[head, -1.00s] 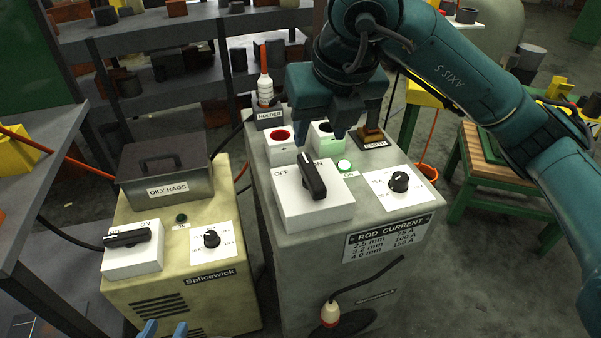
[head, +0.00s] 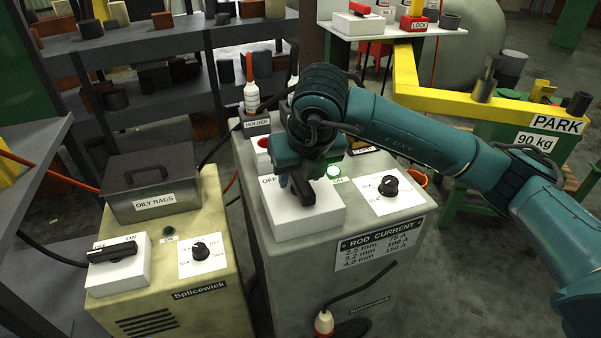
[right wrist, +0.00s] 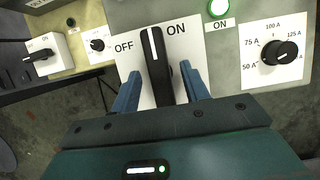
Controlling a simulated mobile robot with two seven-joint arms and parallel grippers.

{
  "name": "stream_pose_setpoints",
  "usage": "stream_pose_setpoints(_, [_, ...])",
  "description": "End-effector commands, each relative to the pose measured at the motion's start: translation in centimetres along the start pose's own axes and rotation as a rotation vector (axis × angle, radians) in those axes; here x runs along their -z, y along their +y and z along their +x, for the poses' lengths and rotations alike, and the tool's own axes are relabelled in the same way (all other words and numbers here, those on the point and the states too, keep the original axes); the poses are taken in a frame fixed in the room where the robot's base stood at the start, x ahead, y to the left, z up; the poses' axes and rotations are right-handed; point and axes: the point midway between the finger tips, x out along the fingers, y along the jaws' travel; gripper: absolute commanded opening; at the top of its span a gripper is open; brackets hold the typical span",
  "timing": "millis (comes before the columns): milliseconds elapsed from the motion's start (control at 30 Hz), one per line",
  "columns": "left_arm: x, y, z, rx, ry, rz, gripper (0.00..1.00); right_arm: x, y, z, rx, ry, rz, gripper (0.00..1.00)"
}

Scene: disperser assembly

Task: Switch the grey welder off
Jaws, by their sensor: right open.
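The grey welder (head: 295,268) stands in the middle of the head view. Its black switch lever (right wrist: 156,60) is on a white box (head: 318,222) marked OFF and ON. In the right wrist view the lever stands upright, its striped end between the two labels. The green lamp (right wrist: 219,9) by a second ON label is lit; it also shows in the head view (head: 333,172). My right gripper (right wrist: 160,82) is open, one blue finger on each side of the lever, with gaps visible. In the head view my right gripper (head: 293,180) partly hides the lever. My left gripper is out of view.
A cream welder (head: 190,297) with its own switch (head: 112,252) stands to the left, with an oily rags box (head: 152,187) on top. Rod bottles (head: 252,92) stand in the holder behind. The current knob (head: 389,186) is right of the switch box.

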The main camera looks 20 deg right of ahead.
Motion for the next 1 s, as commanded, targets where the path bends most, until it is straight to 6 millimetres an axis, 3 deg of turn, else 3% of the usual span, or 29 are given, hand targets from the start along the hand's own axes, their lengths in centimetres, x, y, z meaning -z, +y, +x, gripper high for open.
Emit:
stream_pose_setpoints(233, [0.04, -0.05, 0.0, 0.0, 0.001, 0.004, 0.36, 0.01, 0.03, 0.06, 0.0, 0.0, 0.0, 0.45])
stream_pose_setpoints(767, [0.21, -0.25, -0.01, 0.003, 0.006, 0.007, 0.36, 0.01, 0.03, 0.02, 0.0, 0.0, 0.0, 0.01])
stream_pose_setpoints(1000, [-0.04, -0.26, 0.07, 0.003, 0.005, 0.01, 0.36, 0.03, 0.0, 0.09, -0.008, 0.0, -0.017, 0.01])
